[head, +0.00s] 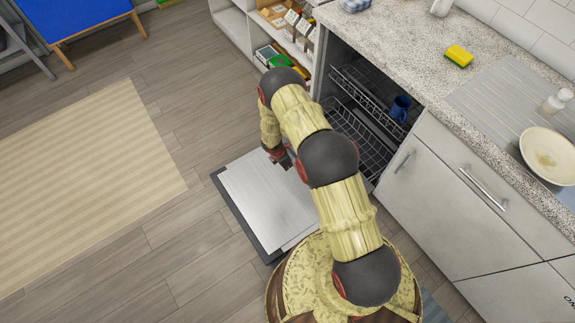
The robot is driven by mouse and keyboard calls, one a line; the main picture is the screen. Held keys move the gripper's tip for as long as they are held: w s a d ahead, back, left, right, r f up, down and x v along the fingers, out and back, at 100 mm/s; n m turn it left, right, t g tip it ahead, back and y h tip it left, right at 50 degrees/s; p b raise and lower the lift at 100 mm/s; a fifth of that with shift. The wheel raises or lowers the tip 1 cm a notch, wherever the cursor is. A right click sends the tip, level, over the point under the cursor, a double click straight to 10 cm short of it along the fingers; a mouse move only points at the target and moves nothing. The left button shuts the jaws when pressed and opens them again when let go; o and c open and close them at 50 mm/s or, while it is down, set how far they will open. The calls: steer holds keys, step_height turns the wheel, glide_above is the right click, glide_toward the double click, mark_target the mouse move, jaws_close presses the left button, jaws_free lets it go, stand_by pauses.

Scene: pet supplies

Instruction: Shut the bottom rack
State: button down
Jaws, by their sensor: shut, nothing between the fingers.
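The dishwasher stands under the counter with its door (250,190) folded down flat just above the floor. The wire bottom rack (368,142) shows low in the opening. My arm hides part of it, so I cannot tell how far out it sits. The upper rack (352,82) is above it, with a blue mug (400,107) at its right. My gripper (286,163) is over the open door, left of the bottom rack. It is small and partly hidden by my arm. It is shut and holds nothing.
A shelf with boxes (290,25) stands left of the dishwasher. Closed cabinets (430,180) are on its right. The counter above holds a yellow sponge (459,56) and a bowl (548,155). The floor by the striped rug (85,185) is clear.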

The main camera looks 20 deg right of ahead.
steer(key=w+d+f+b, duration=0.1)
steer(key=d+f+b, duration=0.2)
steer(key=d+f, duration=0.2)
steer(key=shift+x, duration=1.2)
